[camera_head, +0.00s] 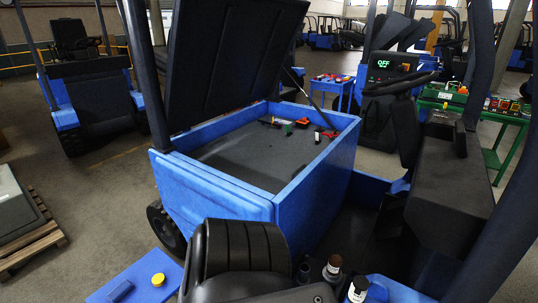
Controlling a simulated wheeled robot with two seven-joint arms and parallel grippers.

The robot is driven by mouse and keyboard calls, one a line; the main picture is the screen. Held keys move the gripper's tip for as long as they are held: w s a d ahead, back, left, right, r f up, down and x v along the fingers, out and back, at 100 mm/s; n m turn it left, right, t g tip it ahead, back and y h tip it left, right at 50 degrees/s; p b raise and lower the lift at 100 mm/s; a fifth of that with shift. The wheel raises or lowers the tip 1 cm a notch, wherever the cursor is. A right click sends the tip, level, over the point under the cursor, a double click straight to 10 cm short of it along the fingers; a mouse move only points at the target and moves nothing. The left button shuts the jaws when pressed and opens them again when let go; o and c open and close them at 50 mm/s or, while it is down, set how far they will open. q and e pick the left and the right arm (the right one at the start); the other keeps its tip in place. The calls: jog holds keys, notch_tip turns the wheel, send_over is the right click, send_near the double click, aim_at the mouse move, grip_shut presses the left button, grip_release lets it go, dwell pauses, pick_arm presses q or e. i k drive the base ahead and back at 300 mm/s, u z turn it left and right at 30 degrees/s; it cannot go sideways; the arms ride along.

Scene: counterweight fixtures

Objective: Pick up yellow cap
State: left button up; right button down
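A round yellow cap (158,280) sits on a flat blue surface (140,273) at the bottom left of the head view. A small dark blue block (120,291) lies on the same surface, to the left of the cap. Nothing touches the cap. Neither of my grippers shows in this view.
A blue forklift body (215,190) with its black lid (230,60) raised fills the middle; small tools and parts lie inside. A black ribbed seat-like part (245,245) stands right of the cap. Bottles (333,268) stand at the bottom. A pallet (35,235) is at the left.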

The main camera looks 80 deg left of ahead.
aim_at(159, 279)
jog(key=u, duration=3.65)
jog(key=k, duration=0.6)
jog(key=u, duration=0.4)
jog(key=i, duration=0.35)
jog(key=u, duration=0.9)
jog(key=i, duration=1.55)
jog(key=z, duration=0.6)
